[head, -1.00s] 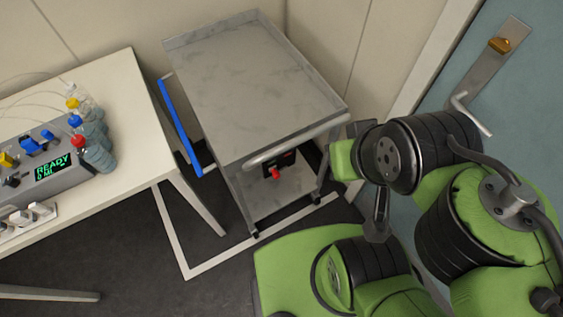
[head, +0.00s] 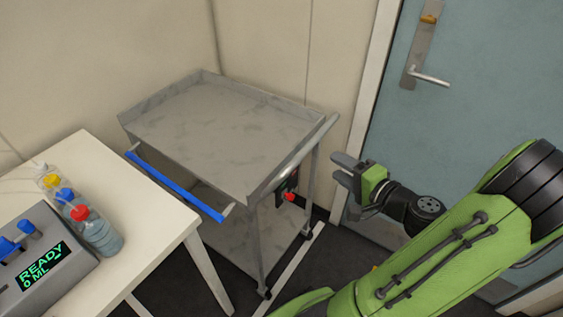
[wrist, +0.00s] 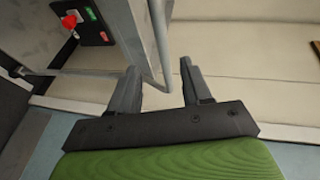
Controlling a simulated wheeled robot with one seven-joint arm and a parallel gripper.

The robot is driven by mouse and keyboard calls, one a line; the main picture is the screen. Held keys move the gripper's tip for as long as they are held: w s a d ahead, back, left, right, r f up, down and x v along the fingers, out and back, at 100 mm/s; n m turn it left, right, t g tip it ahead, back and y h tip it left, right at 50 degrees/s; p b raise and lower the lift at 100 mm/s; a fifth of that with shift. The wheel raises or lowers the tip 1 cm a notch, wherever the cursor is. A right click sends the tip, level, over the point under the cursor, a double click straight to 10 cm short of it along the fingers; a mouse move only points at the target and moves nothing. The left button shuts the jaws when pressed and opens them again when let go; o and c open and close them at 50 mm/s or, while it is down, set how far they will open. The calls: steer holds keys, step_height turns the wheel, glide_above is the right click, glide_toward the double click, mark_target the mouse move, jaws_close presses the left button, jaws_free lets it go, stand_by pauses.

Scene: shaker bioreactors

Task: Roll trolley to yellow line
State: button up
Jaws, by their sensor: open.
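The grey metal trolley (head: 215,118) stands against the wall in the head view, with an upper tray and a lower shelf. A silver push handle (head: 307,149) runs along its right end, and a blue bar (head: 175,187) along its front left side. My gripper (head: 337,170) is open and empty, just right of the silver handle. In the wrist view, the handle's tube (wrist: 158,40) shows between and beyond my open fingers (wrist: 158,75); contact cannot be told. A floor line (head: 297,255) beside the trolley looks white; no yellow line shows.
A control panel with a red knob (head: 289,197) sits under the trolley's handle end. A white table (head: 150,225) with bottles (head: 100,235) and a READY display unit (head: 45,270) stands close at the left. A blue-grey door (head: 470,105) is at the right.

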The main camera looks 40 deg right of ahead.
steer(key=w+d+f+m, duration=0.1)
steer(key=w+d+f, duration=0.1)
steer(key=w, duration=1.2)
steer(key=shift+w+f+t+h, duration=0.3)
steer(key=shift+w+f+h, duration=0.05)
steer(key=shift+f+h, duration=0.05)
steer(key=shift+d, duration=0.1)
jaws_close()
